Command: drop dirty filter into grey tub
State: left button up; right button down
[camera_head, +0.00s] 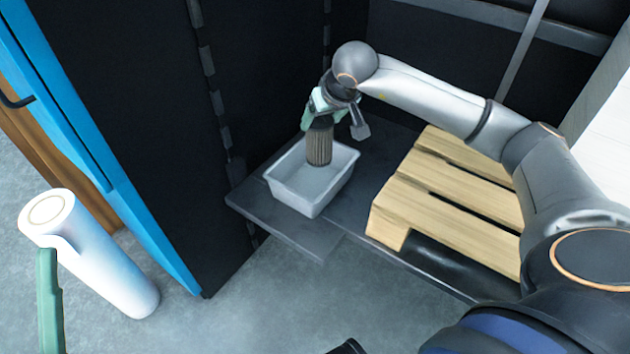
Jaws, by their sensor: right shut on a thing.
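The dirty filter (319,146) is a dark brownish ribbed cylinder, held upright. My right gripper (321,119) is shut on its upper end. The filter hangs over the grey tub (302,206), a light grey open rectangular tub on a dark shelf, and its lower end overlaps the tub's far part in the picture. I cannot tell whether it touches the tub's floor. The visible part of the tub's inside looks empty.
A wooden pallet (455,187) lies right of the tub. The dark shelf (290,235) ends in an edge toward the front, with grey floor below. A dark panel (160,130) and a blue door edge (75,95) stand on the left.

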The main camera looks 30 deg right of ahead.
notch_tip(320, 180, down, 2)
jog(key=shift+f+b, duration=0.25)
jog(key=shift+b, duration=0.4)
pick_arm(q)
notch_tip(320, 180, down, 2)
jog(key=shift+w+d+f, duration=0.1)
jog(key=shift+d+f, duration=0.05)
jog(key=shift+f, duration=0.05)
pick_arm(e)
jog(key=shift+r, duration=0.1)
grip_release()
pick_arm(q)
jog(key=r+p, duration=0.4)
jog(key=r, duration=0.1)
jog(key=shift+a+p, duration=0.3)
jog(key=shift+p, duration=0.05)
pick_arm(e)
jog(key=v, duration=1.2)
jog(key=shift+s+r, duration=0.2)
pick_arm(q)
jog(key=shift+r, duration=0.1)
pick_arm(e)
jog(key=shift+a, duration=0.1)
